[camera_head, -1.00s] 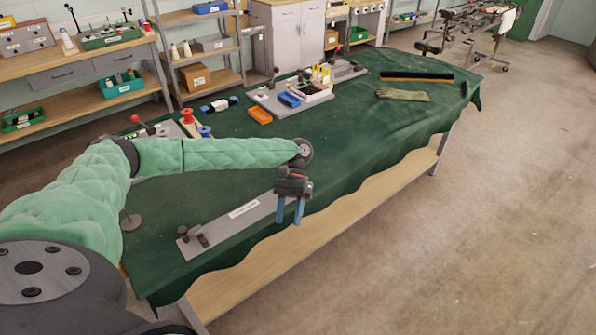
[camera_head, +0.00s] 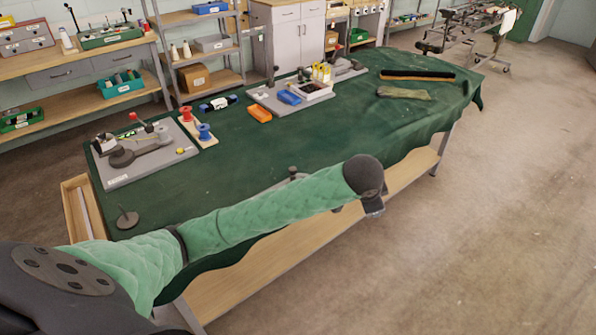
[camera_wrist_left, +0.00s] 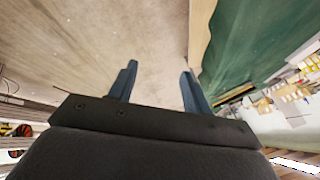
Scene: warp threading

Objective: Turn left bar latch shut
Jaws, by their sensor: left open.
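The grey bar with its latches is mostly hidden behind my left arm in the head view. Only a small dark knob and a grey piece (camera_head: 293,174) show above the sleeve, probably at the bar's right end. The left latch cannot be seen. My left gripper (camera_wrist_left: 158,82) is open in the left wrist view, its two blue fingers apart with only floor between them. In the head view, the dark wrist end (camera_head: 372,205) hangs beyond the table's front edge, to the right of the bar, and the fingers are hidden. My right gripper is not in view.
The green-covered table (camera_head: 265,140) is bare in the middle. A round dark disc with a stem (camera_head: 127,219) stands at the left.

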